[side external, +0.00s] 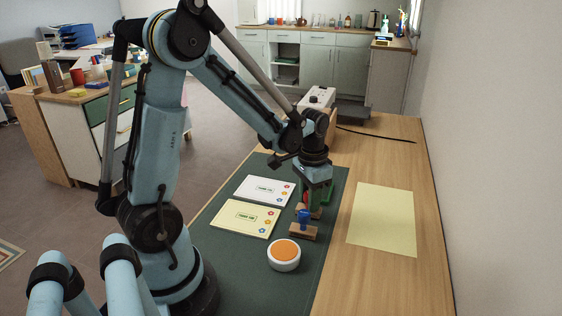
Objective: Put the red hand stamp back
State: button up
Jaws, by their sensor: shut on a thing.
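The red hand stamp (306,197) shows only as a small patch of red at my gripper, with a wooden base below it; the fingers hide most of it. My gripper (315,197) points down over the green mat and is shut on the red hand stamp. I cannot tell whether the stamp's base touches anything underneath. A blue hand stamp (304,220) stands upright just in front, on a wooden piece. Something green (328,190), perhaps another stamp, shows partly behind my gripper.
The dark green mat (222,260) holds a white card (264,190), a yellow card (245,218) and a round orange ink pad (284,254). A pale yellow sheet (382,220) lies to the right. A white device (318,98) stands at the table's far end.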

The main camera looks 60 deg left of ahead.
jog(key=shift+f, duration=0.3)
jog(key=o, duration=0.9)
jog(key=shift+c, duration=0.2)
jog(key=shift+r, duration=0.15)
notch_tip(320, 180, up, 12)
jog(key=s+d+t, duration=0.5)
jog(key=d+t, duration=0.2)
jog(key=d, duration=0.3)
jog(key=shift+f, duration=0.35)
